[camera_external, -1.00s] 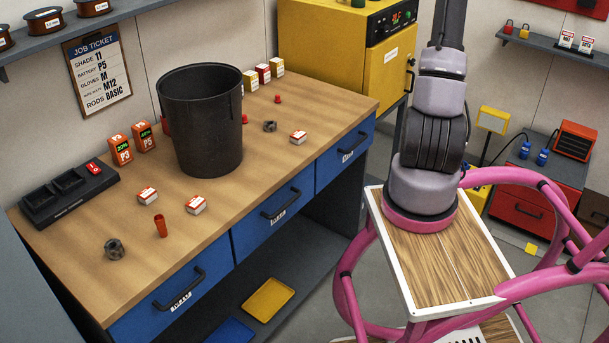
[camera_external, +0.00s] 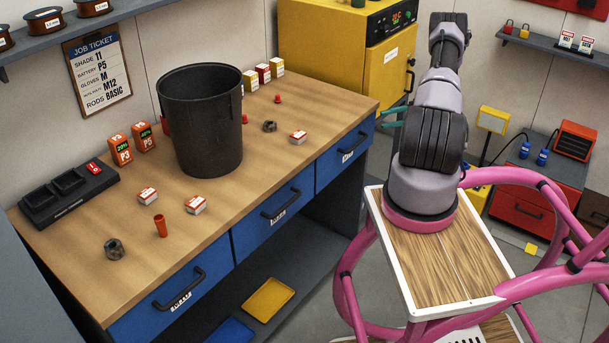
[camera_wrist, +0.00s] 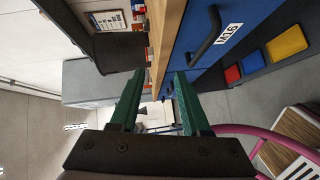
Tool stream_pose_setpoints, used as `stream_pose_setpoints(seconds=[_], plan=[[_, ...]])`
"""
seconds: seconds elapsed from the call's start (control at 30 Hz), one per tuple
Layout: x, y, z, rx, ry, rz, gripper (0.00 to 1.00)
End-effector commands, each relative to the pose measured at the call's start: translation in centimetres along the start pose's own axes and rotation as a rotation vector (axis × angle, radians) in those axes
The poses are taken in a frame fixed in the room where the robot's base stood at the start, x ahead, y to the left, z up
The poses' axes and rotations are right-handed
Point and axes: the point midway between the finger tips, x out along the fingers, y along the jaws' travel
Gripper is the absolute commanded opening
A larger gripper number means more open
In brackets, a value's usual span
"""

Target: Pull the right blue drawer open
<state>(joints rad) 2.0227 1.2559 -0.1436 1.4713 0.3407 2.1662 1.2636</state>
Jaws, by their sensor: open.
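The right blue drawer (camera_external: 340,158) is shut in the workbench front, with a dark bar handle and a white label. In the external view my gripper (camera_external: 386,117) shows only as teal fingers, pointing left beside the workbench's right end; my arm hides the rest. In the wrist view my gripper (camera_wrist: 158,73) has its green fingers apart with nothing between them. A blue drawer front (camera_wrist: 245,15) with a black handle (camera_wrist: 205,42) and a label reading M16 lies beyond the right finger. I cannot tell which drawer that is. The fingers do not touch the handle.
The wooden workbench top (camera_external: 285,170) holds a large dark bin (camera_external: 200,125), small boxes and cups. Two other blue drawers are shut to the left. A yellow cabinet (camera_external: 330,45) stands behind the right end. A yellow tray (camera_external: 267,300) lies on the lower shelf.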

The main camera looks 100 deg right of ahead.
Motion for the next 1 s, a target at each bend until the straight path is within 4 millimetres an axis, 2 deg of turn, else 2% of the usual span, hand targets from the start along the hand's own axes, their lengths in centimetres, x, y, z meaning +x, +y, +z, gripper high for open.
stream_pose_setpoints(seconds=[0.03, 0.1, 0.2, 0.27, 0.47, 0.8, 1.0], plan=[[0.4, -2.5, 0.3, 0.003, 0.001, 0.002, 0.47], [0.7, -4.9, 0.7, 0.000, 0.000, 0.001, 0.47], [1.0, -6.9, 1.1, -0.001, 0.000, 0.001, 0.47], [1.2, -7.6, 1.2, -0.001, 0.000, 0.000, 0.47], [2.9, -7.8, 1.2, -0.002, 0.003, 0.001, 0.47], [9.2, -7.8, 1.2, 0.000, 0.003, 0.000, 0.47], [11.4, -7.7, 1.2, -0.001, 0.002, 0.001, 0.47]])
